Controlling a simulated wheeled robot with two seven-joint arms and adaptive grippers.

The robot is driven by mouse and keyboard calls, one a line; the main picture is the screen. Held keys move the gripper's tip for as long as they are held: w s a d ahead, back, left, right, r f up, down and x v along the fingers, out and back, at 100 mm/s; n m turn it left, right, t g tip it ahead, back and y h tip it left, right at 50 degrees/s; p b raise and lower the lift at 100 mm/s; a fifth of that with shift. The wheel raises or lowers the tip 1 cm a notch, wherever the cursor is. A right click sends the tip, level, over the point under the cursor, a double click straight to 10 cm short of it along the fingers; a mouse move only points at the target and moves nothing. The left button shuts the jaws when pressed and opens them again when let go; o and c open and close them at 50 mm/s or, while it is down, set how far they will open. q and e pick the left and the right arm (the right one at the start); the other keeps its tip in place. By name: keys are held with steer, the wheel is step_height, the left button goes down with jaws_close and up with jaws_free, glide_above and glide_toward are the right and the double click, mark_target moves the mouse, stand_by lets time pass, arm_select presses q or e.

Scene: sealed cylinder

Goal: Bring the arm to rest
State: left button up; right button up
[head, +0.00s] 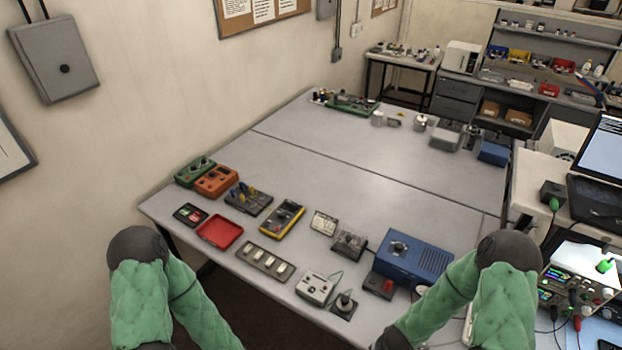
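My two arms show only as green padded links with dark joints at the bottom of the head view. My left arm (140,290) is at the lower left, bent at a dark joint. My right arm (500,300) is at the lower right, bent the same way and in front of the table's near right part. Both grippers are outside the picture, so their fingers cannot be seen. A small metallic cylinder (420,122) stands upright near the back of the grey table (350,150), away from both arms.
Several devices line the table's near side, including a red tray (220,232), a yellow meter (282,218) and a blue box (412,262). A green circuit board (350,104) lies at the back. The table's middle is clear. A laptop (598,165) and instruments (580,278) crowd the right.

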steer(key=s+a+n+g+y, duration=0.2)
steer(key=s+a+n+y, duration=0.3)
steer(key=s+a, duration=0.4)
step_height(320, 180, down, 22)
steer(key=w+a+n+h+b, duration=0.1)
steer(key=b, duration=2.2)
steer(key=shift+w+a+n+t, duration=0.35)
steer(key=shift+a+n+t, duration=0.05)
